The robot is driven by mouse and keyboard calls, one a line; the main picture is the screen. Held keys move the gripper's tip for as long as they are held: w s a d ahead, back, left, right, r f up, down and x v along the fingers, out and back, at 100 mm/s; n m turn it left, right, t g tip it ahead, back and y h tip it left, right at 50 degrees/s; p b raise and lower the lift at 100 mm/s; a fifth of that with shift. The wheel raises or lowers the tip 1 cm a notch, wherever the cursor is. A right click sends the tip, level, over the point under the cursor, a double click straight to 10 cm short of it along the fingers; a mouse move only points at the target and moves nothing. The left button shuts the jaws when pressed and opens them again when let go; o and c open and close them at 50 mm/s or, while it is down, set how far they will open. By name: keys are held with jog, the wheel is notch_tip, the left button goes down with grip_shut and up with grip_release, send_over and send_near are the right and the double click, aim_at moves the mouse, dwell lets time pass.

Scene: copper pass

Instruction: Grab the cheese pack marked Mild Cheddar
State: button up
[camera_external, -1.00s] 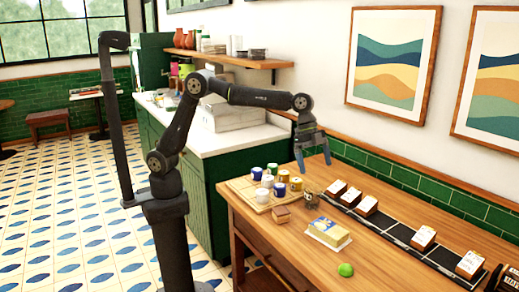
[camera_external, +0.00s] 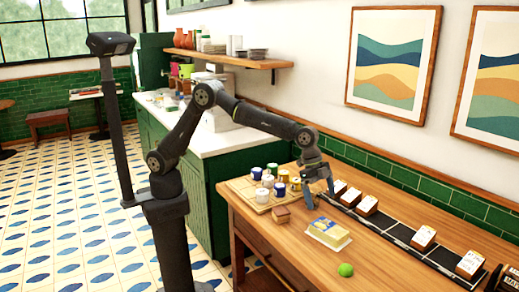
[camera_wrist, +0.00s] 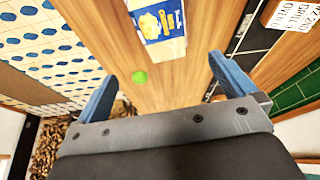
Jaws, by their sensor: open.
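A flat pack with a blue and yellow label (camera_external: 329,233) lies on the wooden table. It also shows at the top of the wrist view (camera_wrist: 160,20), with a cheese picture on its face and its upper part cut off. I cannot read its name in either view. My gripper (camera_external: 320,195) is open and points down over the table, behind the pack in the external view. In the wrist view its two blue fingers (camera_wrist: 162,72) are apart with nothing between them, and the pack is beyond the fingertips.
A green round thing (camera_external: 346,270) lies near the pack. A board (camera_external: 241,190) with several jars and a small brown block (camera_external: 281,215) are to the left. A black strip (camera_external: 396,233) with several white-topped boxes runs along the wall side.

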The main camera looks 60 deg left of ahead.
aim_at(330, 227)
jog(key=x, duration=0.7)
jog(key=shift+d+f, duration=0.15)
jog(key=shift+f, duration=0.2)
jog(key=x, duration=0.5)
jog(key=shift+w+f, duration=0.1)
jog(key=shift+w, duration=0.25)
jog(key=c, duration=1.2)
jog(key=shift+o, duration=0.2)
jog(key=shift+r, duration=0.2)
